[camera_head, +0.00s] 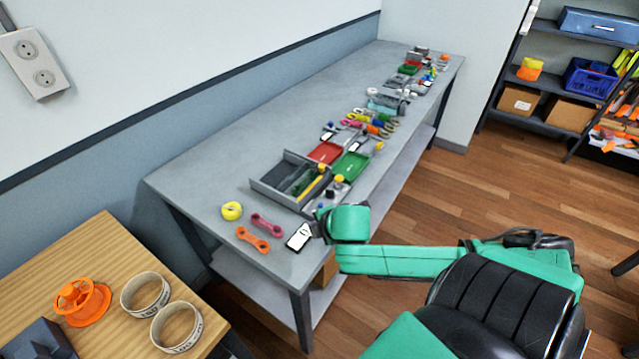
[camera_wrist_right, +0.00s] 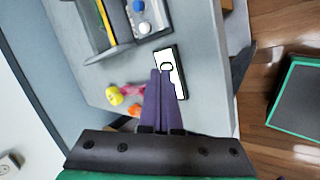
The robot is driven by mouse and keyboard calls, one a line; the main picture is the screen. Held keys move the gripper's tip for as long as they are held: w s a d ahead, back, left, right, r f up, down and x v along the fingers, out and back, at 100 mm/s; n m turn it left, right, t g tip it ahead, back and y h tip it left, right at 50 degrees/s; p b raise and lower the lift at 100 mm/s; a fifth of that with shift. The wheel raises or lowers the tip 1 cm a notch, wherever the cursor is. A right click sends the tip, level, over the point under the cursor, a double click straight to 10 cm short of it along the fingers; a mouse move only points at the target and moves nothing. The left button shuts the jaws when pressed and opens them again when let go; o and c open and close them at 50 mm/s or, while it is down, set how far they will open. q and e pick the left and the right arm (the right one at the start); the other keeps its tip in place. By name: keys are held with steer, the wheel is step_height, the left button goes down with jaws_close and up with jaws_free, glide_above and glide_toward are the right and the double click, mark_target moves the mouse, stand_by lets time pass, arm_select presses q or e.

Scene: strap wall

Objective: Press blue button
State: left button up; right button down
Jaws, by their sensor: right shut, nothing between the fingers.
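A blue button (camera_wrist_right: 138,5) sits on a grey panel at the top of the right wrist view, with a white button (camera_wrist_right: 144,28) beside it. In the head view the small parts around there are too small to tell the blue button apart. My right gripper (camera_wrist_right: 160,72) is shut and empty, its dark purple fingers together. Its tips overlap the near edge of a white, black-edged phone-like object (camera_wrist_right: 168,62) in the picture; I cannot tell whether they touch it. The tips are apart from the blue button. In the head view my wrist hides the right gripper. My left gripper is not in view.
The long grey table (camera_head: 220,170) holds a grey divided tray (camera_head: 268,190), a green tray (camera_head: 350,165), a red tray (camera_head: 325,151) and several small parts. A yellow ring (camera_head: 231,211), a pink link (camera_head: 266,224) and an orange link (camera_head: 252,239) lie near its front.

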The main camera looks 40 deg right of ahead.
steer(key=w+d+r+n, duration=0.3)
steer(key=w+d+n, duration=0.1)
steer(key=d+n, duration=0.1)
step_height(320, 180, up, 5)
steer(key=n+t, duration=0.1)
steer(key=n, duration=0.4)
glide_above(321, 206)
steer(key=shift+s+a, duration=0.1)
steer(key=shift+s, duration=0.3)
steer(key=shift+m, duration=0.3)
step_height(321, 206, down, 9)
steer(key=b, duration=0.8)
steer(key=shift+b, duration=0.3)
steer(key=shift+f+b, duration=0.35)
